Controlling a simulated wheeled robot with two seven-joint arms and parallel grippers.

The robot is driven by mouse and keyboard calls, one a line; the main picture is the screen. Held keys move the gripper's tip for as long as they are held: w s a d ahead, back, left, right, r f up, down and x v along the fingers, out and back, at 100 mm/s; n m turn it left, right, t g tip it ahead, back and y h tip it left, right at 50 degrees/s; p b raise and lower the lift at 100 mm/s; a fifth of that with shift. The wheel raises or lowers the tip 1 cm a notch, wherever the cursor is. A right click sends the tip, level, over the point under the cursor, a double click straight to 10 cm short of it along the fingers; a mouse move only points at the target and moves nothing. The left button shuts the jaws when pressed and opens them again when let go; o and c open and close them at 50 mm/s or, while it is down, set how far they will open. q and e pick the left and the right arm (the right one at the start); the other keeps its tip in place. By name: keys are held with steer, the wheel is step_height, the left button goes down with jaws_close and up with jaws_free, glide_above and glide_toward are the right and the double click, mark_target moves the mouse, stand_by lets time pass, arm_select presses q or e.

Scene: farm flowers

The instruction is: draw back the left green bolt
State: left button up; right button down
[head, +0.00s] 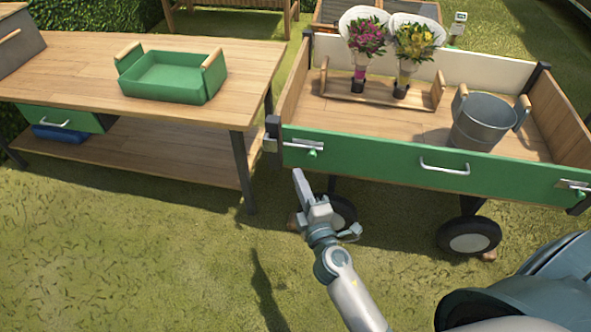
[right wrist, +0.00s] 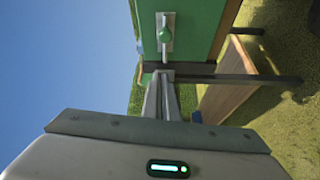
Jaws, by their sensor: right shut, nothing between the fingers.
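The left green bolt (head: 312,152) sits at the left end of the cart's green front panel (head: 385,162). It has a silver plate, a rod and a green knob. In the right wrist view, the bolt's green knob (right wrist: 165,34) is above the fingers, and its rod points down to the dark corner post (right wrist: 205,69). My right gripper (head: 298,174) is shut and empty, just in front of and below the bolt, apart from its knob. The right gripper's fingers (right wrist: 161,98) also show in the right wrist view. My left gripper is out of view.
A second bolt (head: 573,184) is at the panel's right end, and a handle (head: 444,167) is mid-panel. The cart holds a metal bucket (head: 480,122) and a wooden rack (head: 375,95) with two bouquets. A wooden table (head: 240,63) with a green tray (head: 165,80) stands left.

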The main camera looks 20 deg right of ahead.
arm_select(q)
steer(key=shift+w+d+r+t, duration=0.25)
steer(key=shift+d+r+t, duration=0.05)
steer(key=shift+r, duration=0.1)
arm_select(e)
steer(key=shift+s+a, duration=0.15)
steer(key=shift+s, duration=1.4)
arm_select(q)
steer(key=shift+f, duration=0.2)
arm_select(e)
steer(key=shift+f, duration=0.1)
